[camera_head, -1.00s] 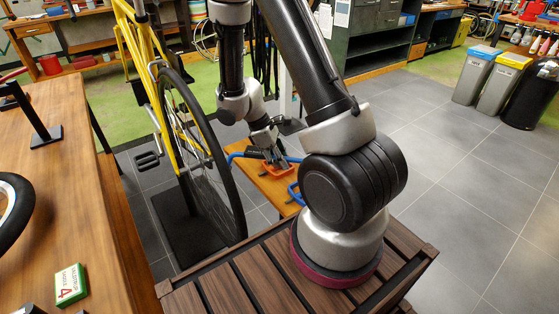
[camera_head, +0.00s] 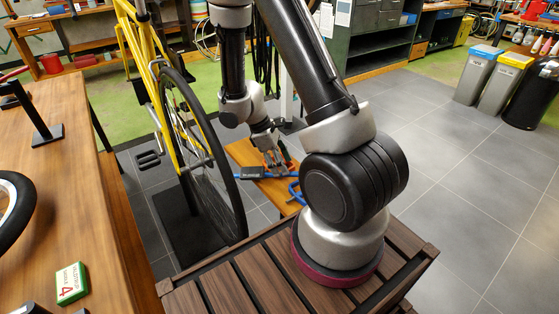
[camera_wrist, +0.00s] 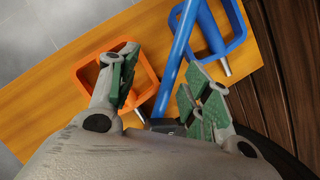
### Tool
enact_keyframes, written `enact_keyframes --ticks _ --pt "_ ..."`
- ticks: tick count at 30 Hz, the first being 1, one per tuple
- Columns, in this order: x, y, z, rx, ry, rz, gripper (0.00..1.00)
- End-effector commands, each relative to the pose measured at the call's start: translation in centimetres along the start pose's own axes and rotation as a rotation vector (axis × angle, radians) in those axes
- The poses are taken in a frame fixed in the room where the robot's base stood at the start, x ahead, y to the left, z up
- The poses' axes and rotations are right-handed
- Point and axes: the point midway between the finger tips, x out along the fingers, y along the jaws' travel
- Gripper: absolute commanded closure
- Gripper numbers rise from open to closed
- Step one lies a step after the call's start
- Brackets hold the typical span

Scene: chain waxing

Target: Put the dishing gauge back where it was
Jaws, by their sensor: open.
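The dishing gauge (camera_head: 252,173), a blue bar with a black block at its middle, lies across the small wooden bench in the head view. In the wrist view its blue bar (camera_wrist: 179,60) runs from the top edge down between my fingers. The black block there is mostly hidden by my gripper. My gripper (camera_head: 276,162) is open just behind the gauge in the head view. In the wrist view its green-padded fingers (camera_wrist: 165,82) stand apart on either side of the bar. I cannot tell whether either finger touches it.
The small orange-brown bench (camera_wrist: 50,92) carries an orange open frame (camera_wrist: 91,68) and a blue open frame (camera_wrist: 238,35). A yellow bicycle (camera_head: 127,57) stands close left of the bench. The grey floor (camera_head: 470,190) at right is clear.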

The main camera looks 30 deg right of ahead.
Motion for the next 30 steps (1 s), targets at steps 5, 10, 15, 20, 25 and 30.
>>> enact_keyframes --ticks 5,10,15,20,25,30 --pt "-1.5 0.1 0.4 0.001 0.003 0.004 0.51" --pt "-5.3 0.1 0.3 0.000 0.006 0.006 0.51" --pt "-9.3 0.1 0.4 0.000 0.005 0.005 0.51" --pt "-11.9 0.1 0.4 0.000 0.003 0.003 0.51" --pt "-13.5 -0.1 0.8 0.015 0.012 0.003 0.51" --pt "-17.7 -0.8 4.0 0.149 0.113 0.024 0.51"
